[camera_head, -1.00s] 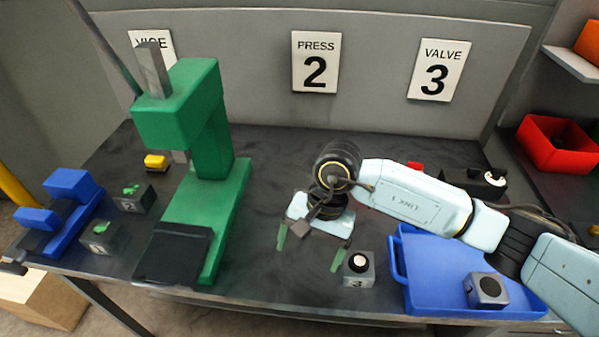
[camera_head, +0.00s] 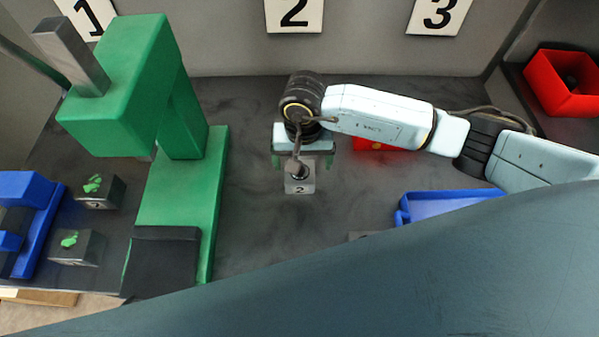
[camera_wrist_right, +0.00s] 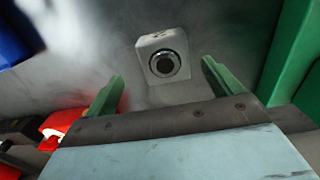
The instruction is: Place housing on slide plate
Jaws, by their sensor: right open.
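A grey housing marked 2 (camera_head: 300,186), a small block with a dark round bore, stands on the dark bench right of the green press (camera_head: 175,190). It also shows in the right wrist view (camera_wrist_right: 150,43), beyond and between my fingertips, not gripped. My right gripper (camera_head: 303,162) is open at the housing's far side in the head view; its green fingers (camera_wrist_right: 160,88) show apart in the wrist view. The black slide plate (camera_head: 163,262) lies bare on the front of the press base. My left gripper is not in view.
Two grey blocks with green marks (camera_head: 98,191) (camera_head: 75,247) sit left of the press, by a blue vice (camera_head: 28,220). A blue tray (camera_head: 445,205) lies at right, and a red part (camera_head: 375,145) behind my arm. A large dark surface covers the lower right.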

